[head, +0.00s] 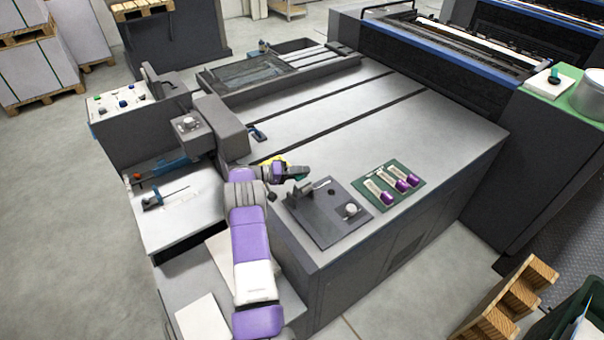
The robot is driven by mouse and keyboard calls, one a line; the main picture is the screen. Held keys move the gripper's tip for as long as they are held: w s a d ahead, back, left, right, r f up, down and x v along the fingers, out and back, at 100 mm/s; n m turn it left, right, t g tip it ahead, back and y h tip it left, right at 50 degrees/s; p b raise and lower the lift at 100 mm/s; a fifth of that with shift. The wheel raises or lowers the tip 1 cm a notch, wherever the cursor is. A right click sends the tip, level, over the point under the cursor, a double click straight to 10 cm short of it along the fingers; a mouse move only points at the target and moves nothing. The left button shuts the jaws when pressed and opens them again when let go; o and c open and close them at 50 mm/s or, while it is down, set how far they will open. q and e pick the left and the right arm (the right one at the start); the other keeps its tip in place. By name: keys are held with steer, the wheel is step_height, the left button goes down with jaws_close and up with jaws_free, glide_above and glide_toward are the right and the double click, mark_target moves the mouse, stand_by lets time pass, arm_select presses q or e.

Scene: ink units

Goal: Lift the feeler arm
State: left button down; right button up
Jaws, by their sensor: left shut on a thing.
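A dark instrument plate (327,229) lies on the front part of the grey machine top. It carries an upright dark block, a small pale bar and a round silver knob (350,209). My left gripper (302,176), at the end of my purple and white arm, is at the plate's back left edge, by the upright block. It is shut on a small piece with a teal tip, seemingly the feeler arm (301,181). The fingers hide most of it, and I cannot tell how far it is raised. My right gripper is out of view.
A green mat (362,186) with several purple-ended tubes lies right of the plate. A grey machine head (218,127) and a white ledge (170,218) with a blue tool are at left. The grey top (370,125) behind is mostly clear.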

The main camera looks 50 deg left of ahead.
arm_select(q)
steer(key=shift+s+a+f, duration=0.1)
steer(key=shift+a+f, duration=0.05)
steer(key=c, duration=1.1)
jaws_free()
steer(key=v, duration=0.7)
steer(key=shift+s+a, duration=0.1)
steer(key=shift+s, duration=0.1)
